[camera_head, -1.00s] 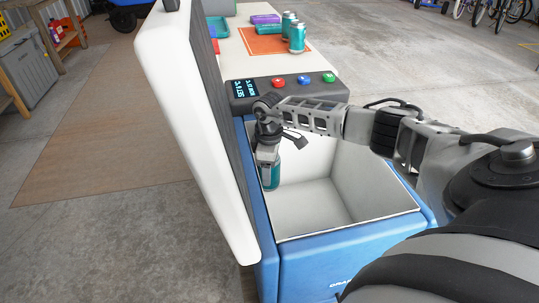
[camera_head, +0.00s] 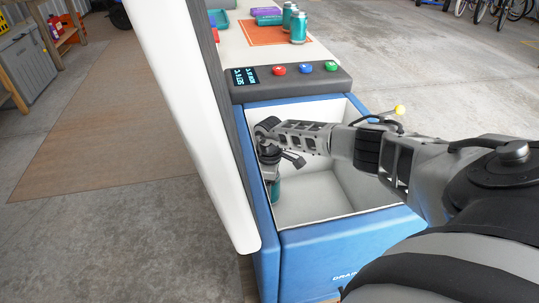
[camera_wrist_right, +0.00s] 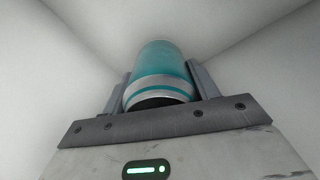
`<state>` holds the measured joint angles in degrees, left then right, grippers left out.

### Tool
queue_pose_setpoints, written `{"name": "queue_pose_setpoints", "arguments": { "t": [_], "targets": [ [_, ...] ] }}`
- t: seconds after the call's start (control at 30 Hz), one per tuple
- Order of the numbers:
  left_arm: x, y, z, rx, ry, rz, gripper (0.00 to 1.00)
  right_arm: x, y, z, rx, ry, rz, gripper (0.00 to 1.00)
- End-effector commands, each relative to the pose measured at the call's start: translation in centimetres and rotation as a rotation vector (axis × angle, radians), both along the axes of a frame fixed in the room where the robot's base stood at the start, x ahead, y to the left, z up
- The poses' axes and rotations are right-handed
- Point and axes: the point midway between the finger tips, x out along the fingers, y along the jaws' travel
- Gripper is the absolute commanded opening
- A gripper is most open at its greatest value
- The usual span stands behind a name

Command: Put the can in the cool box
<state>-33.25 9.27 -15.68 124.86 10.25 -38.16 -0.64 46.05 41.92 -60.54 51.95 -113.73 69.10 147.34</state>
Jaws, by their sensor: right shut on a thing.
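The blue cool box (camera_head: 300,252) stands open in the head view, its white lid (camera_head: 180,100) raised at the left. My right gripper (camera_head: 270,175) reaches down inside the box near its left wall. It is shut on a teal can (camera_head: 275,191), mostly hidden by the gripper and arm. In the right wrist view the can (camera_wrist_right: 160,72) sits between the two fingers (camera_wrist_right: 160,88), with white inner walls around it. I cannot tell whether the can touches the box floor. My left gripper is not in view.
A control panel (camera_head: 292,82) with red, blue and green buttons lies along the box's back edge. Behind it, a white table holds more teal cans (camera_head: 298,28), an orange mat (camera_head: 262,34) and trays. The box's inside (camera_head: 345,190) looks empty on the right.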

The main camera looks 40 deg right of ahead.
Motion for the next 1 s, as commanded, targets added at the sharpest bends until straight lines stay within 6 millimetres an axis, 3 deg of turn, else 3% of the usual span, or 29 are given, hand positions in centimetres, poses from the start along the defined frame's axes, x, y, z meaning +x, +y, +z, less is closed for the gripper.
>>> {"name": "queue_pose_setpoints", "arguments": {
  "t": [0.1, 0.13, 0.2, 0.57, 1.0],
  "targets": [
    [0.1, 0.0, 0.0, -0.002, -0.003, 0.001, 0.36, 0.1, 0.0, -0.4, 0.000, -0.002, -0.001, 0.27],
    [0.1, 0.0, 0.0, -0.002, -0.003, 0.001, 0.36, 0.0, 0.0, -0.4, 0.001, -0.001, 0.000, 0.65],
    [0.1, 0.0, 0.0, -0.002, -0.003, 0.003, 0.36, 0.0, 0.0, -0.3, 0.000, 0.000, 0.000, 0.81],
    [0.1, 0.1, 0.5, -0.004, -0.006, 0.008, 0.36, 0.0, 0.0, 0.4, 0.000, -0.001, 0.000, 0.81],
    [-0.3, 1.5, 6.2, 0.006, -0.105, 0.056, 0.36, 0.1, 0.0, 9.0, 0.000, -0.003, 0.000, 0.81]
  ]
}}
